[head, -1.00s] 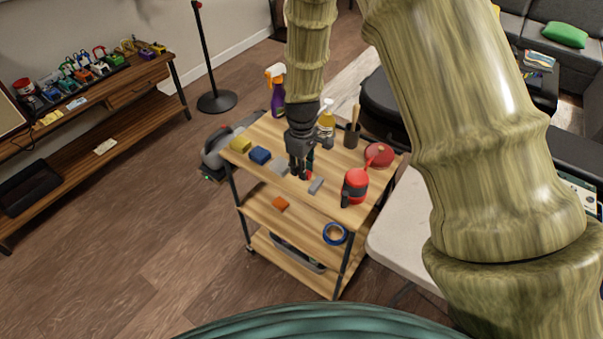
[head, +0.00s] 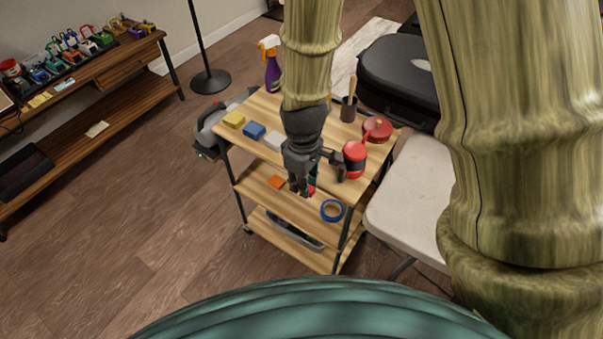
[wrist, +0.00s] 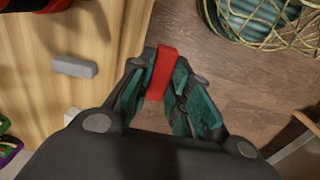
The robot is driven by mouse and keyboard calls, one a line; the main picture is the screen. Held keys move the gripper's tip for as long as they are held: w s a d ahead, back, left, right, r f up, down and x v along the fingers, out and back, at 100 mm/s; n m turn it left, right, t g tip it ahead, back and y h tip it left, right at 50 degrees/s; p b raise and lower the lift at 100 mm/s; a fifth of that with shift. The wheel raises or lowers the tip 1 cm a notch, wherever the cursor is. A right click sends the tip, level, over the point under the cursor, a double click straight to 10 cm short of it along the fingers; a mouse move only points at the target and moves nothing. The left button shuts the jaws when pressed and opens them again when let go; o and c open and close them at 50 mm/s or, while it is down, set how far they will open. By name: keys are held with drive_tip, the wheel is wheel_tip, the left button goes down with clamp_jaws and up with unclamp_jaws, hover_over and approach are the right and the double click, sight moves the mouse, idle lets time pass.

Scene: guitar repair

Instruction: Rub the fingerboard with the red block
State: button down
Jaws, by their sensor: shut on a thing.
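My gripper (head: 301,186) is shut on the red block (wrist: 162,72). In the wrist view the block sits between the two fingertips, beyond the edge of the cart's wooden top, with floor below it. In the head view only a small red bit of the block (head: 311,191) shows beside the fingers, in front of the cart's near edge. No fingerboard or guitar can be made out in these frames.
The cart's top (head: 262,106) holds a yellow block (head: 234,119), a blue block (head: 254,130), a spray bottle (head: 271,65) and a red-and-black item (head: 354,160). A white folding table (head: 410,195) stands right. A grey block (wrist: 74,66) lies on the top.

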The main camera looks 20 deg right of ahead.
drive_tip(key=shift+s, duration=0.1)
drive_tip(key=c, duration=1.9)
unclamp_jaws()
clamp_jaws()
drive_tip(key=shift+f, duration=0.1)
